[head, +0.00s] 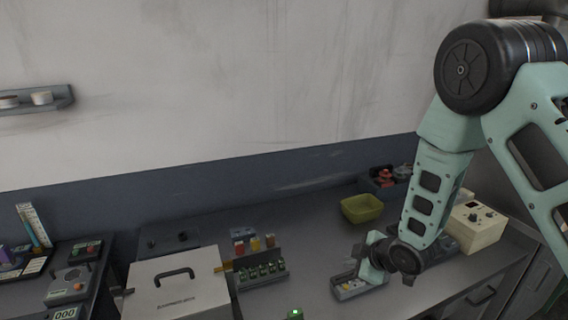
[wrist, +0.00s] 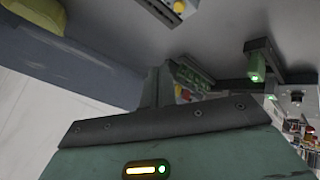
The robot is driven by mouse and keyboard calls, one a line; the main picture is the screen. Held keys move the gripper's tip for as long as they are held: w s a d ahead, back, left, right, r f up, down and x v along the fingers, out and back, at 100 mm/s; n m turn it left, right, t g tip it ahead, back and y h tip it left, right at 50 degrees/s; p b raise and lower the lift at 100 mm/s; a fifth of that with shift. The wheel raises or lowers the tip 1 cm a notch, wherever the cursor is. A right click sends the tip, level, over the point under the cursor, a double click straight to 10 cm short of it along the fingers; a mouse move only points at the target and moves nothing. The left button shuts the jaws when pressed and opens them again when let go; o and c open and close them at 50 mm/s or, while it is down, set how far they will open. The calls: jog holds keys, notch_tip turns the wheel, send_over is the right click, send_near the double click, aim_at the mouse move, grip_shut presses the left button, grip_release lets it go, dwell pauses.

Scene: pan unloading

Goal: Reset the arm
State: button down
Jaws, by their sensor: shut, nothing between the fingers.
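My arm reaches down from the upper right in the head view and is bent, with its end low over the grey workbench (head: 310,230). My gripper (head: 364,256) is shut and empty, close to a small grey tray (head: 347,292) with small light parts in it. I cannot tell whether it touches the tray. In the wrist view, the green housing of my own gripper fills the lower part.
A yellow-green bowl (head: 361,209) stands behind my gripper. A cream control box (head: 474,226) is to its right. A white lidded box (head: 177,284) and a rack of green modules (head: 261,272) stand to the left. A dark bin (head: 378,182) is at the back.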

jog(key=s+a+r+m+g+h+b, duration=0.1)
jog(key=s+a+r+m+g+b, duration=0.15)
jog(key=s, duration=0.45)
jog(key=s+a+r+m+g+h+b, duration=0.1)
jog(key=s+a+r+m+g+b, duration=0.2)
jog(key=s, duration=0.5)
jog(key=s+r+g+h+b, duration=0.1)
jog(key=s+r+g+b, duration=0.1)
jog(key=s, duration=1.5)
jog(key=shift+a+r+m+h+b, duration=0.3)
jog(key=shift+r+m+b, duration=0.15)
jog(key=shift+r+b, duration=0.2)
